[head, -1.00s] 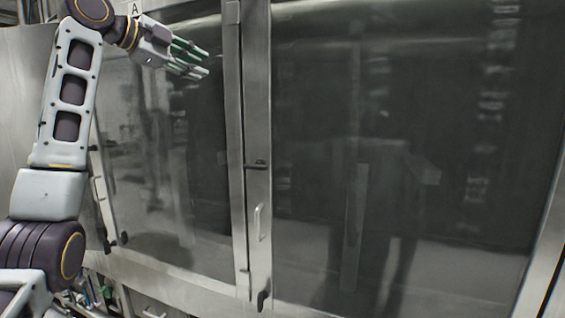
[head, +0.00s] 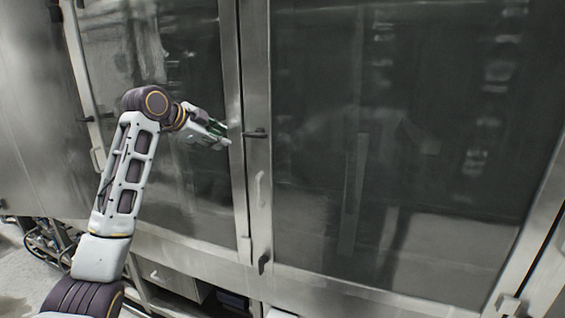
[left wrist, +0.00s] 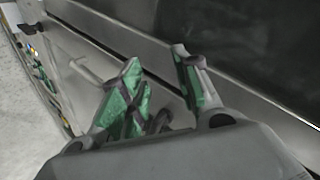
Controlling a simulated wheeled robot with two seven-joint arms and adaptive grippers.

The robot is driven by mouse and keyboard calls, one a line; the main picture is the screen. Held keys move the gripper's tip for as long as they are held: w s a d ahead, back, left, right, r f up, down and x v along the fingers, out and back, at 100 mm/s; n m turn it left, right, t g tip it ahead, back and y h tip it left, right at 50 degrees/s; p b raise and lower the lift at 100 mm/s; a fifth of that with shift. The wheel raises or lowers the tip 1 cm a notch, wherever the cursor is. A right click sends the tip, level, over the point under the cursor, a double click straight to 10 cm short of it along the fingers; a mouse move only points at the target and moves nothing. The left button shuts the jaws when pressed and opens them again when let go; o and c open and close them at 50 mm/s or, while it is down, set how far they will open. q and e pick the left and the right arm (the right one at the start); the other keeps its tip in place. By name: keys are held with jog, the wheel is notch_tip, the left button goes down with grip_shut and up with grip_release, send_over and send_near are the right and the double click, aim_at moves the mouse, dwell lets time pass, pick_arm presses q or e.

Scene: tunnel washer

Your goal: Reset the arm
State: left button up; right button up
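My left arm comes in from the left in the head view, bent at the elbow. Its left gripper (head: 226,135) is in front of the washer's left glass door (head: 165,190), close to the steel frame post between the doors. In the left wrist view the two green-padded fingers of the left gripper (left wrist: 158,62) stand apart with nothing between them, so it is open and empty. Whether it touches the door or post cannot be told. My right arm and gripper are not in view.
The washer's right glass door (head: 400,160) fills the right side. A dark latch (head: 255,133) and a steel handle (head: 260,188) sit on the post (head: 258,90) just right of the gripper. Hoses and pipes (head: 45,240) lie low at left.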

pick_arm(q)
jog(key=s+f+n+g+y, duration=0.15)
jog(key=s+f, duration=0.25)
jog(key=f, duration=0.8)
jog(key=s+d+f+n+g, duration=0.1)
jog(key=s+f+n, duration=0.3)
jog(key=f, duration=0.8)
jog(key=s+f+n+g+y, duration=0.15)
jog(key=s+f, duration=0.35)
jog(key=f, duration=0.7)
jog(key=s+a+f+n+g+y, duration=0.1)
jog(key=s+f+n, duration=0.3)
jog(key=s, duration=0.6)
jog(key=s+a+f+n+g+y, duration=0.1)
jog(key=s+a+f, duration=0.1)
jog(key=s+f, duration=0.65)
jog(key=s+a+f+n+g+y, duration=0.1)
jog(key=s+f+n, duration=0.2)
jog(key=s, duration=0.9)
notch_tip(320, 180, down, 34)
jog(key=s+f+b, duration=0.1)
jog(key=s+b, duration=0.1)
jog(key=s+a+f+g+b, duration=0.1)
jog(key=s+a+f, duration=0.1)
jog(key=s+f, duration=0.9)
jog(key=s+a+f+g+b, duration=0.1)
jog(key=s+a+f, duration=0.1)
jog(key=s+f, duration=0.9)
jog(key=shift+s, duration=0.15)
